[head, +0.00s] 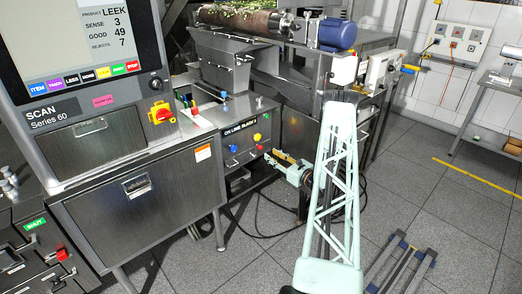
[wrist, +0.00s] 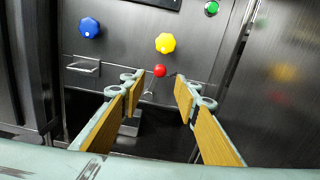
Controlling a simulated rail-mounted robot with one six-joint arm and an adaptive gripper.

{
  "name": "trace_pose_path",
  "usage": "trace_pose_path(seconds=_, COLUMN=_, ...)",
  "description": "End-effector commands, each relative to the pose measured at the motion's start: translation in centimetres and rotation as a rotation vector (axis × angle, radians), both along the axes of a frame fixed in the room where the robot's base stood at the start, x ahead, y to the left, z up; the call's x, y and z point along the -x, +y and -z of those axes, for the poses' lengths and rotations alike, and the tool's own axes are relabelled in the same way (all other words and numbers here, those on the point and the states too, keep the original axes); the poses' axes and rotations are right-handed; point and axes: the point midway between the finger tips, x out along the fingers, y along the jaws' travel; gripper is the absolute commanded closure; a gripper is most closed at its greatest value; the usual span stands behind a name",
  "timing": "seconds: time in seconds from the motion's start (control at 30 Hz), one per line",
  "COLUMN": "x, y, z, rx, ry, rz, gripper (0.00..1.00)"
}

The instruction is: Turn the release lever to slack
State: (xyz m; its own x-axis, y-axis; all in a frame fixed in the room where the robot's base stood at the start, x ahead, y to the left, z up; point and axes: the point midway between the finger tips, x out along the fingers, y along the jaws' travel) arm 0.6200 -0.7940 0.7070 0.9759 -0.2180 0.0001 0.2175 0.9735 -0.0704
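A small red ball knob (wrist: 160,71), which looks like the end of the release lever, sits on the steel front panel (wrist: 120,52) in the wrist view. A thin stem seems to run down from it; which setting it points to cannot be read. My gripper (wrist: 161,84) is open, with wood-coloured pads on both fingers. The red knob shows in the gap between the fingertips, slightly beyond them, and nothing is gripped. In the head view my gripper (head: 272,158) is low in front of the panel, and the knob is small there.
A blue knob (wrist: 89,27) and a yellow knob (wrist: 165,43) sit on the same panel, above a bar handle (wrist: 84,68). A green button (wrist: 211,8) is at upper right. The scanner cabinet (head: 140,205) stands left of my gripper. Black cables (head: 262,232) lie on the floor.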

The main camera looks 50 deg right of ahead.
Motion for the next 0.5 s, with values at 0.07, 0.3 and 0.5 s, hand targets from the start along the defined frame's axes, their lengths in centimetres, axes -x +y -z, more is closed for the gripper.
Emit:
trace_pose_path(seconds=0.07, x=-1.2, y=-0.2, z=0.1, rx=0.002, ry=0.001, rz=-0.002, gripper=0.71)
trace_pose_path(seconds=0.3, x=-4.3, y=-0.8, z=0.1, rx=0.001, ry=-0.001, rz=-0.001, gripper=0.71)
trace_pose_path(seconds=0.5, x=-6.8, y=-1.4, z=0.1, rx=0.001, ry=-0.001, rz=-0.002, gripper=0.71)
